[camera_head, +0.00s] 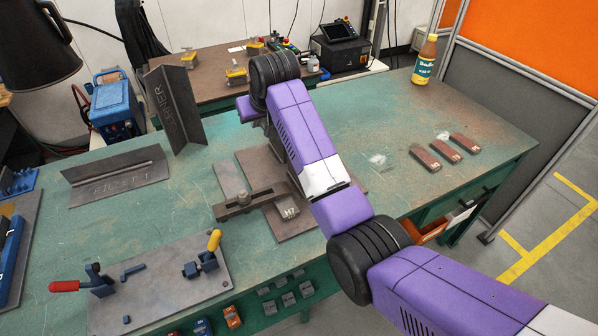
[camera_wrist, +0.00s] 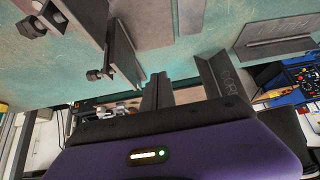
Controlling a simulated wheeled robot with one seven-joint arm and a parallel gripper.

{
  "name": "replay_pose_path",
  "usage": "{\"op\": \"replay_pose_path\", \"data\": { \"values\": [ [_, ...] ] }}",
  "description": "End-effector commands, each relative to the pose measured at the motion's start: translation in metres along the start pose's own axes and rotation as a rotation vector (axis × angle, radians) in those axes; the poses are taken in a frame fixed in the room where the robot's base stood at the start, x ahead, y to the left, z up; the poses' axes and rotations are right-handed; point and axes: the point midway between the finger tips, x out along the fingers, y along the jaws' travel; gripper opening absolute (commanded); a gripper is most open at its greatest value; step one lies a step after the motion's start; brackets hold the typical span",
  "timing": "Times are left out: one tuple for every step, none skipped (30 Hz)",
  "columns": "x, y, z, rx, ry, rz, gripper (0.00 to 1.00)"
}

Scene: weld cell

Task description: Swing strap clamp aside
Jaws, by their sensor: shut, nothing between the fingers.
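The strap clamp (camera_head: 250,200) is a flat dark bar with a bolt head on top. My gripper (camera_wrist: 157,92) is shut and empty, apart from these parts. My arm hides its fingers in the head view.
An upright angle piece (camera_head: 175,112) stands behind the fixture, with another angle piece (camera_head: 115,180) lying left. A plate with red- and yellow-handled toggle clamps (camera_head: 160,290) is at front left. Several brown blocks (camera_head: 446,151) and a bottle (camera_head: 424,62) are right. The right table top is mostly clear.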

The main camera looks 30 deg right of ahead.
Motion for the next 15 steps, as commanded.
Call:
{"op": "replay_pose_path", "data": {
  "values": [
    [0.006, -0.001, 0.019, -0.001, -0.080, 0.000, 0.00],
    [0.010, -0.001, 0.032, -0.001, -0.125, 0.000, 0.00],
    [0.012, -0.001, 0.046, 0.000, -0.179, 0.000, 0.00],
    [0.013, -0.001, 0.055, 0.000, -0.211, 0.000, 0.00],
    [0.013, -0.001, 0.061, 0.001, -0.238, 0.000, 0.00],
    [0.011, -0.001, 0.068, 0.001, -0.267, 0.000, 0.00],
    [0.010, -0.001, 0.072, 0.001, -0.283, 0.000, 0.00],
    [0.009, -0.001, 0.075, 0.001, -0.295, 0.000, 0.00],
    [0.009, -0.001, 0.078, 0.002, -0.309, 0.000, 0.00],
    [0.009, -0.001, 0.080, 0.002, -0.315, 0.001, 0.00],
    [0.010, 0.000, 0.082, 0.002, -0.319, 0.001, 0.00],
    [0.013, 0.000, 0.083, 0.002, -0.322, 0.001, 0.00],
    [0.015, 0.000, 0.084, 0.002, -0.322, 0.001, 0.00],
    [0.018, 0.000, 0.085, 0.002, -0.321, 0.001, 0.00],
    [0.023, 0.000, 0.087, 0.002, -0.322, 0.001, 0.00]
  ]
}}
